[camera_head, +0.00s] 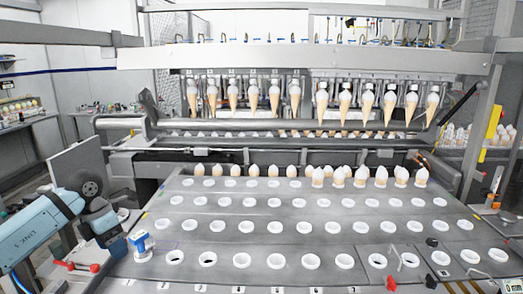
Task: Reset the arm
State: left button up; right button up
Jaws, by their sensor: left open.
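My left arm enters from the left edge. My left gripper (114,244) is dark and small, at the left edge of the perforated plate, beside a blue-and-white device (140,243). It is open, and I see nothing held in it. My right gripper is not in view. The grey plate (262,243) has rows of white ring holders (241,260). Several cones (338,177) stand point down in the plate's back row.
A machine bar across the back holds a row of hanging cones (274,97). A grey panel (79,168) stands near my left arm. More cones (464,134) stand at the right.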

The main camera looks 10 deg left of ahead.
pick_arm(q)
jog(key=s+d+f+n+t+h+p, duration=0.1)
jog(key=s+d+f+n+t+h, duration=0.1)
jog(key=d+h, duration=0.5)
jog(key=s+d+f+n+t+h+p, duration=0.1)
jog(key=s+d+n+h+p, duration=0.2)
jog(key=d, duration=0.7)
jog(key=s+d+f+n+t+h, duration=0.2)
jog(key=d+h, duration=0.4)
jog(key=d, duration=0.3)
jog(key=s+f+n+t+y+p, duration=0.2)
jog(key=s+f+n+y, duration=0.5)
jog(key=n, duration=0.8)
jog(key=s+a+f+n+t+y+p, duration=0.1)
jog(key=s+f+n+y, duration=0.7)
jog(key=n, duration=0.8)
notch_tip(320, 180, down, 3)
jog(key=s+t+p, duration=0.1)
jog(key=s+t, duration=0.1)
jog(key=shift+s+a+t, duration=0.15)
jog(key=shift+a+t, duration=0.05)
jog(key=shift+t, duration=0.1)
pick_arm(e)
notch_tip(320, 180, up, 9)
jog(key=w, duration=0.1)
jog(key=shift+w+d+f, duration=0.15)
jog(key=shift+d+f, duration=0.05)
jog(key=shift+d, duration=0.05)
